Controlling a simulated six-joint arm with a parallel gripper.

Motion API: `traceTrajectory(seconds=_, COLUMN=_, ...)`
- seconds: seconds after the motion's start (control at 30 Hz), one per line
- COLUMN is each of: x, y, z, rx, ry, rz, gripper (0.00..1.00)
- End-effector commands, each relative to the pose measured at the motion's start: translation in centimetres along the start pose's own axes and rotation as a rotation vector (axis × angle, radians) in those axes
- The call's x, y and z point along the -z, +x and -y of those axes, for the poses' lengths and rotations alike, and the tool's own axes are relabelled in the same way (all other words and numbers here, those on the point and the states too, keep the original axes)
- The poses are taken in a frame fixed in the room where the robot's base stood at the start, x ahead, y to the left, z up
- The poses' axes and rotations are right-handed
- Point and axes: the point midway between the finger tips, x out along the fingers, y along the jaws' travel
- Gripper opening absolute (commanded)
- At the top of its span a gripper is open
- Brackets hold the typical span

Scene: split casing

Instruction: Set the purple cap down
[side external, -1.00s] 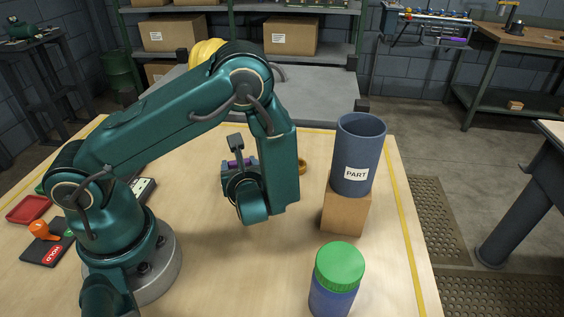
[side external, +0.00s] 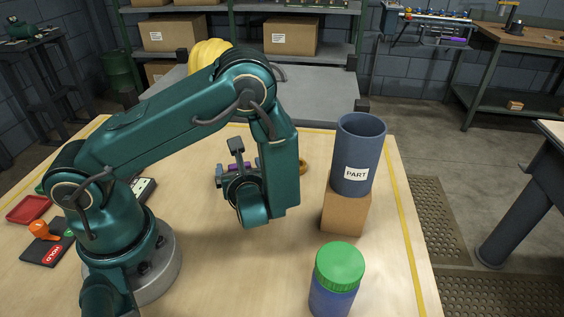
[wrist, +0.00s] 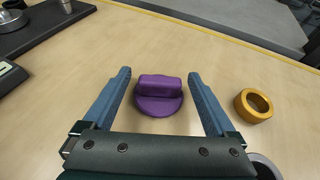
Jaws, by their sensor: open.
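The purple cap (wrist: 158,105) is a round disc with a raised bar grip across its top. In the wrist view it appears to rest flat on the wooden table, bar side up. My gripper (wrist: 160,74) is open, with one blue finger on each side of the cap. Clear gaps show between the fingers and the cap. In the side view only a little purple shows by my gripper (side external: 222,174); my wrist and gripper hide most of the cap.
A yellow ring (wrist: 253,105) lies right of the gripper. A blue-grey PART cup (side external: 357,155) stands on a wooden block (side external: 345,210). A green-lidded jar (side external: 338,270) stands nearer. A HOLD pad (side external: 48,250) and red tray (side external: 28,208) lie at left.

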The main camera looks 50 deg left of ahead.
Motion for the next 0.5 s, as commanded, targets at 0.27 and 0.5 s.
traceTrajectory(seconds=0.27, x=0.1, y=-5.0, z=0.2, rx=0.01, ry=-0.001, rz=-0.002, gripper=0.92)
traceTrajectory(seconds=0.5, x=0.1, y=-9.6, z=0.1, rx=0.008, ry=-0.002, rz=-0.002, gripper=0.92)
